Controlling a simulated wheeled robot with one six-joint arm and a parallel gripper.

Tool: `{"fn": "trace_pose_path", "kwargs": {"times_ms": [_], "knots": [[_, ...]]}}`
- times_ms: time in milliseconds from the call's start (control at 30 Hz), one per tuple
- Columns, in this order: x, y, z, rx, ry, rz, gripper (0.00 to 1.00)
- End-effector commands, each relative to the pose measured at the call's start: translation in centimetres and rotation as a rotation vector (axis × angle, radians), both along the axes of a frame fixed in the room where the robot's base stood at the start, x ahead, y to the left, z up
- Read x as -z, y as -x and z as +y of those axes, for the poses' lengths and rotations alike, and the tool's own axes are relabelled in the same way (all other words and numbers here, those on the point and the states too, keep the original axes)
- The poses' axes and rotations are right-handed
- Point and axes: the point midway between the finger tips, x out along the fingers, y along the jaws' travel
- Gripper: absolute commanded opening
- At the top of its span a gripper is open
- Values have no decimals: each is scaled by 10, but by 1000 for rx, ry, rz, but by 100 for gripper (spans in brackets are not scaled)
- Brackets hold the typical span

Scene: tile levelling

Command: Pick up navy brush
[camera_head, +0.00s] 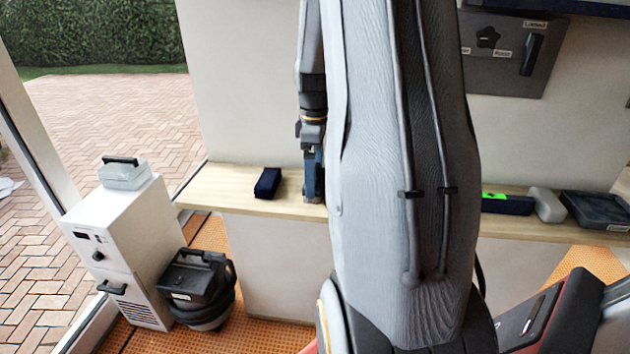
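A small dark navy block (268,183), which looks like the navy brush, lies on the left part of the wooden shelf. Its bristles cannot be made out. My gripper (313,196) points down just right of it, low over the shelf, with a visible gap between them. Dark blue shows at the gripper's lower end; I cannot tell whether this is its fingers or something held. My large grey arm hides part of the gripper and the middle of the shelf.
The shelf (222,186) runs along the wall. A dark device with a green display (507,204), a grey block (549,205) and a dark tray (597,222) stand at its right. A white cabinet (125,250) and black vacuum-like machine (200,290) stand below left.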

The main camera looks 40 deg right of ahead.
Motion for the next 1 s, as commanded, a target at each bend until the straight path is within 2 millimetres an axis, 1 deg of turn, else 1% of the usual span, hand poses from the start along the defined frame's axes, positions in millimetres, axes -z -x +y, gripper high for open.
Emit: {"fn": "trace_pose_path", "kwargs": {"times_ms": [100,267,367,500,533,700,800,867,1000], "knots": [[4,0,0,0,0,0,100],[4,0,0,0,1,-1,100],[4,0,0,0,1,-1,85],[4,0,0,0,1,-1,61],[4,0,0,0,1,-1,60],[3,0,0,0,1,-1,60],[-1,-1,0,0,2,-3,60],[-7,-1,0,0,2,-3,60],[-31,-2,-1,0,4,-6,60]]}}
